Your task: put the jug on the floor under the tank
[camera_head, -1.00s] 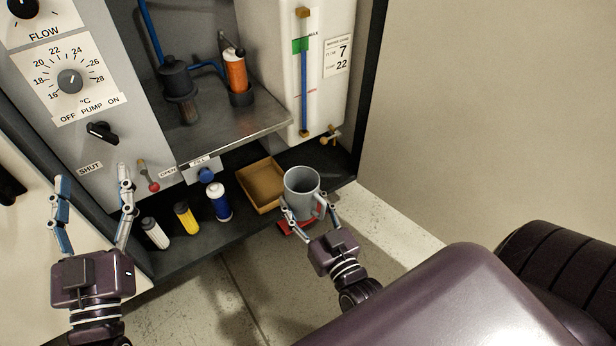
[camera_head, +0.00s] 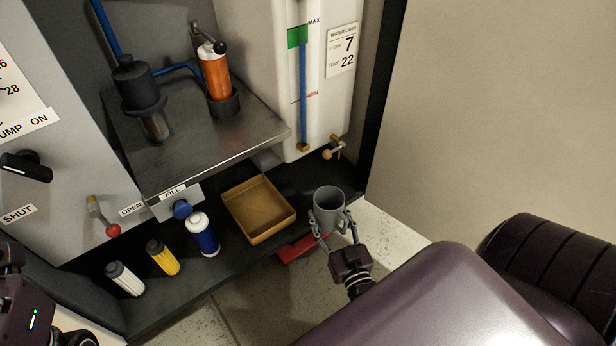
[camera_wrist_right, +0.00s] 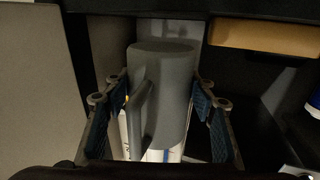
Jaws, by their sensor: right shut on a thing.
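A grey jug (camera_head: 328,207) stands upright in my right gripper (camera_head: 333,226), near the cabinet's front edge, open top up. In the right wrist view the grey jug (camera_wrist_right: 165,95) fills the space between the blue-padded fingers, its handle facing left. I cannot tell whether its base touches a surface. The white tank (camera_head: 318,90) with a blue level tube is behind and above it. The tank's small brass tap (camera_head: 334,148) is above the jug in the picture. My left gripper (camera_head: 14,280) is cut off at the left edge, its fingertips out of view.
A tan tray (camera_head: 268,236) sits left of the jug on the dark cabinet floor (camera_head: 190,285). White, yellow and blue cartridges (camera_head: 203,238) stand further left. A red object (camera_head: 300,248) lies near the front edge. The metal shelf (camera_head: 205,145) overhangs at left.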

